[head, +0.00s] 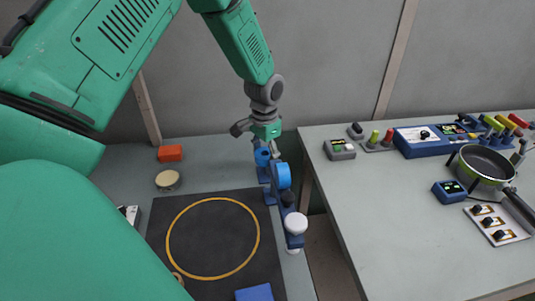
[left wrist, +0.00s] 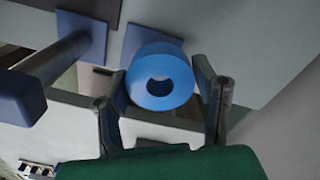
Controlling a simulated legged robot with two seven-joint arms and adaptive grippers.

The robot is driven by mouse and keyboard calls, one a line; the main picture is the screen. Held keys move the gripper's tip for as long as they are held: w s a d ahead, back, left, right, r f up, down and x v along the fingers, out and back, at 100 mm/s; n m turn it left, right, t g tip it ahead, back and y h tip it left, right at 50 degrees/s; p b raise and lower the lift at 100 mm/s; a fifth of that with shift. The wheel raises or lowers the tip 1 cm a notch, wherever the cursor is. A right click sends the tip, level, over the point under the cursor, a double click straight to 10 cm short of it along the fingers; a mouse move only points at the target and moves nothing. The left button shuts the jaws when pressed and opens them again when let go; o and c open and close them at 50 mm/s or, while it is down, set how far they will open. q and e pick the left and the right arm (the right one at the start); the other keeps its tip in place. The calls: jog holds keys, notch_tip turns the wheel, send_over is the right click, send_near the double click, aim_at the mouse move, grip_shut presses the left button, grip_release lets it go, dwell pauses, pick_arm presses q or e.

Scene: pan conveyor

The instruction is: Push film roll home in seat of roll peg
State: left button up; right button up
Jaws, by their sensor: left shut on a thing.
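The film roll is a blue cylinder with a dark round bore, and in the left wrist view the roll (left wrist: 172,72) sits between the two fingers of my left gripper (left wrist: 162,95). The gripper is shut on it, one finger on each side. Behind the roll is a blue-grey plate (left wrist: 132,38); I cannot tell whether the roll touches it. In the head view my left gripper (head: 265,140) points down at the far end of the blue stand, with the blue roll (head: 262,157) just below it. The peg inside the roll is hidden. My right gripper is not in view.
The blue stand (head: 294,222) carries another blue disc (head: 283,176) and a white knob (head: 296,223). A black mat (head: 165,215) with a yellow ring lies left of it. An orange block (head: 169,153) and round tin (head: 168,180) stand behind. The right table holds a pan (head: 486,168) and control boxes.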

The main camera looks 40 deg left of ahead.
pick_arm(q)
jog(key=shift+d+r, duration=0.2)
jog(key=shift+d, duration=0.45)
jog(key=shift+a+f+p, duration=0.1)
jog(key=shift+a+p, duration=0.2)
jog(key=shift+a, duration=0.1)
jog(key=shift+d, duration=0.45)
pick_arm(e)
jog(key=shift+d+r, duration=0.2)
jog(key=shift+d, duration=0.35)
pick_arm(q)
jog(key=shift+a+p, duration=0.25)
jog(key=shift+p, duration=0.05)
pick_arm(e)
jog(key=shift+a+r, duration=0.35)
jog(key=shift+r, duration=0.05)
pick_arm(q)
jog(key=shift+d, duration=0.25)
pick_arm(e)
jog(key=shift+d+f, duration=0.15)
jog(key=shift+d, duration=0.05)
pick_arm(q)
jog(key=shift+f, duration=0.15)
